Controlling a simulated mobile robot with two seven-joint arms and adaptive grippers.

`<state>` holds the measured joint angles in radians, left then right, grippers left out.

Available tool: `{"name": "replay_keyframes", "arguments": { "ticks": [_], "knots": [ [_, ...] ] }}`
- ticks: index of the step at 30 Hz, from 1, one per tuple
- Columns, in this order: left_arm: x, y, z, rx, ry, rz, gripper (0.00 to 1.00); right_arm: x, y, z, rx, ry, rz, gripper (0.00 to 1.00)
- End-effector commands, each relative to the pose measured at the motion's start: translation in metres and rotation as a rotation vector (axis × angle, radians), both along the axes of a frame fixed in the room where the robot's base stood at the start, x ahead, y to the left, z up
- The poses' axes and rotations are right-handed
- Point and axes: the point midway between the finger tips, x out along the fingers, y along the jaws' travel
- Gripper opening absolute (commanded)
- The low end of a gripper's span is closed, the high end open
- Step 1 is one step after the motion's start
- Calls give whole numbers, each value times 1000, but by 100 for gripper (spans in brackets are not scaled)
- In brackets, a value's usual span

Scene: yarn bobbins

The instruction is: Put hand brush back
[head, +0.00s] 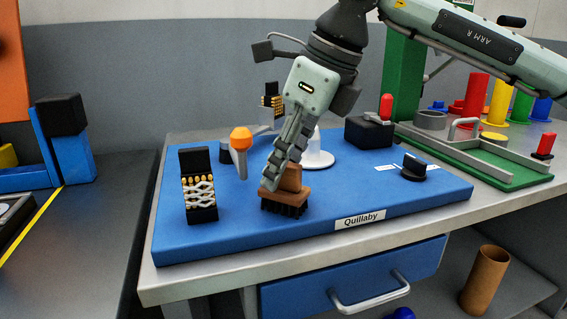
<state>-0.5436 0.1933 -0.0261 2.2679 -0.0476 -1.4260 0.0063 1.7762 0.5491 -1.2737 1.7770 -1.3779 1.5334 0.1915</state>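The hand brush (288,200) has a brown wooden body and dark bristles. My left gripper is not in view.
Near the brush stand a black block with beads and silver mesh (200,193), an orange-tipped tool (240,150), a white round base (317,160) and a black knob (413,167). A green tray (490,172) and coloured bobbins stand right. The mat's front right is clear.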

Motion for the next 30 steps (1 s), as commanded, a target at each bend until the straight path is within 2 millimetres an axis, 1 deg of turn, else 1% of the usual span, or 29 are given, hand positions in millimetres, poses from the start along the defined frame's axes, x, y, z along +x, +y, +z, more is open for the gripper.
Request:
{"name": "replay_keyframes", "arguments": {
  "ticks": [5,9,11,14,21,24,27,30],
  "knots": [
    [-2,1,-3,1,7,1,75,0,0,0,0,0,0,36],
    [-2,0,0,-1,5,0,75,0,0,4,0,0,0,36],
    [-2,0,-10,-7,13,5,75,-1,-2,8,1,-2,0,36],
    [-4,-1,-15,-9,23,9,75,-3,-8,25,2,-3,-2,36],
    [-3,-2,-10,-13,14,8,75,-13,-26,74,1,-4,-1,36],
    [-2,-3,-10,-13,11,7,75,-16,-32,91,1,-2,0,36],
    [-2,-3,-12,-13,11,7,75,-19,-37,103,1,-2,0,36],
    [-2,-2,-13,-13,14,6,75,-20,-40,110,0,0,0,36]
  ]
}}
